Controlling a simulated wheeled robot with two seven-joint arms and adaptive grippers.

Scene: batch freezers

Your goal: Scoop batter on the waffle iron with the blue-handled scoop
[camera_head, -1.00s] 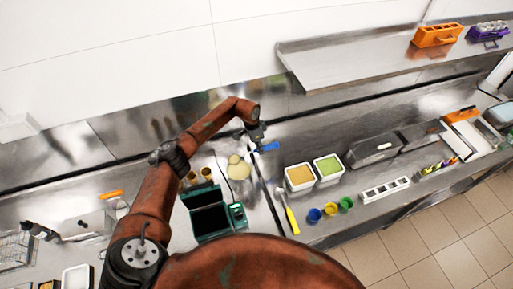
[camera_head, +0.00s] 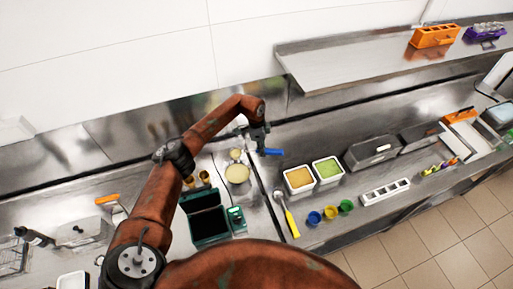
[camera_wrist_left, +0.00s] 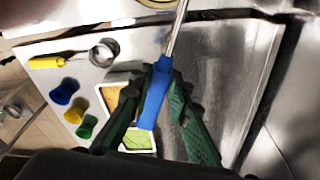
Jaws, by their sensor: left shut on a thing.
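My left gripper (camera_head: 257,142) is shut on the blue handle (camera_head: 272,152) of the scoop, above the counter behind the sauce containers. In the left wrist view the gripper's green fingers (camera_wrist_left: 160,80) close around the blue handle (camera_wrist_left: 153,98), and a metal shaft (camera_wrist_left: 180,28) runs up out of the frame. The scoop's bowl cannot be made out clearly. A round container of pale yellow batter (camera_head: 237,173) stands left of the gripper. The dark green waffle iron (camera_head: 208,221) is in front of the batter, beside my left arm. My right gripper is not in view.
Two white containers, orange (camera_head: 299,179) and green (camera_head: 327,169), stand right of the gripper. A yellow-handled ladle (camera_head: 291,221) lies near the counter's front edge, with blue, yellow and green cups (camera_head: 330,212) beside it. Two brown cups (camera_head: 204,177) stand left of the batter. A shelf (camera_head: 345,62) hangs behind.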

